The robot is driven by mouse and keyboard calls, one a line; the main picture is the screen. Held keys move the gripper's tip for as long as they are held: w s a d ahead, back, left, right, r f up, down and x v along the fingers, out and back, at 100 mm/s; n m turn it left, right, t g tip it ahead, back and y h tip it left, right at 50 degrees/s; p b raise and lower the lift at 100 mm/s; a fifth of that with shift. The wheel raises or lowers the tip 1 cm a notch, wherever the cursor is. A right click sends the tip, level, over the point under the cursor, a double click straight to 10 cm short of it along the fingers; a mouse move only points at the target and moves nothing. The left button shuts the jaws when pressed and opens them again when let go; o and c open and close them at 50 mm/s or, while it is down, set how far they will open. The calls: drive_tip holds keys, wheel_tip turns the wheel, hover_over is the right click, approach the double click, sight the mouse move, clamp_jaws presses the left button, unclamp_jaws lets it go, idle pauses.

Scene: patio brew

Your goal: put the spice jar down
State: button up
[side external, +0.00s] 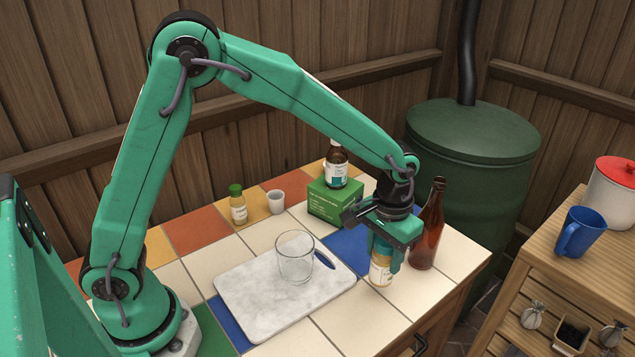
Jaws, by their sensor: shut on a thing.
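The spice jar (380,273) is a small jar with a pale label and yellow-orange contents. My gripper (385,254) points down and is shut around its upper part, hiding its top. The jar is upright at the right part of the tiled table (365,316), to the right of the marble board. Its base is at or just above the tiles; I cannot tell whether it touches.
A brown bottle (427,228) stands close right of the held jar. A glass (295,258) stands on the marble board (250,299). Behind are a green box (336,203) with a small bottle (336,167) on top, a white cup (275,202) and a green-lidded jar (238,209). Front tiles are clear.

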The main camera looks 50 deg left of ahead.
sight(382, 267)
drive_tip(key=shift+f, duration=1.95)
drive_tip(key=shift+f, duration=0.15)
drive_tip(key=o, duration=1)
drive_tip(key=shift+o, duration=0.2)
wheel_tip(382, 267, up, 12)
drive_tip(key=shift+r, duration=0.2)
